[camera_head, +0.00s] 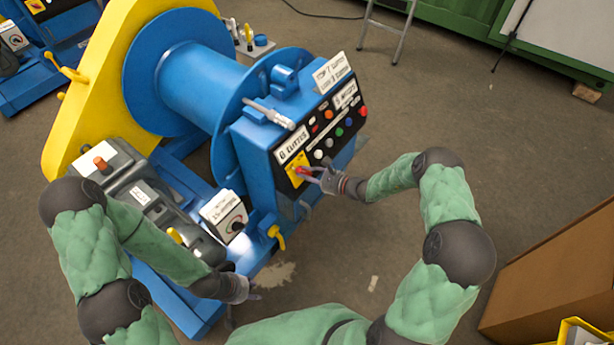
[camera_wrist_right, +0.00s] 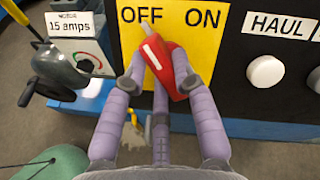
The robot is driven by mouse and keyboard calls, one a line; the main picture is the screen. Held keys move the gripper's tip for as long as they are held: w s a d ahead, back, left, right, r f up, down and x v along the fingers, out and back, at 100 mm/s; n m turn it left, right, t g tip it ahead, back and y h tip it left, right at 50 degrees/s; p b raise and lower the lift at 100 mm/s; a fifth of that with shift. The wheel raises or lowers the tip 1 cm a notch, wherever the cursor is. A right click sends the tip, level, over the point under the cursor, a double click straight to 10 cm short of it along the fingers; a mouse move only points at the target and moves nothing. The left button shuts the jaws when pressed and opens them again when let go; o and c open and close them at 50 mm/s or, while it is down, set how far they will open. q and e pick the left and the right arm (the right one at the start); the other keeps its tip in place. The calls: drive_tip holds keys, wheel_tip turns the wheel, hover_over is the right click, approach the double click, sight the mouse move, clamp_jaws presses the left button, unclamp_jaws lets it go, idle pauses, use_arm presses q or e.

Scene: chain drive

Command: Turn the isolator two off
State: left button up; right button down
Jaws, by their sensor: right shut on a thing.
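The isolator is a red handle (camera_wrist_right: 172,62) with a white line, on a yellow plate (camera_wrist_right: 205,50) marked OFF at left and ON at right. The handle is tilted, its upper end leaning up-left under OFF. In the head view the red handle (camera_head: 303,170) sits low on the black front panel of the blue winch. My right gripper (camera_head: 314,176) is shut on the handle; in the wrist view its fingers (camera_wrist_right: 163,78) are around it. My left gripper (camera_head: 247,291) hangs low in front of the winch, away from the panel; its fingers are unclear. No isolator number is readable.
White HAUL button (camera_wrist_right: 265,72) is right of the plate. A 15 amps box (camera_head: 224,213) and yellow tap handle (camera_head: 277,237) are left and below. The blue drum (camera_head: 205,80) is behind. A cardboard box (camera_head: 555,275) stands at right. Open floor lies right of the winch.

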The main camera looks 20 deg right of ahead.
drive_tip(key=shift+f+n+b, duration=0.1)
drive_tip(key=shift+n+b, duration=0.3)
drive_tip(key=shift+n, duration=0.8)
drive_tip(key=shift+g, duration=0.4)
drive_tip(key=c, duration=1)
unclamp_jaws()
drive_tip(key=shift+d, duration=0.1)
drive_tip(key=v, duration=1.2)
drive_tip(key=shift+f, duration=0.2)
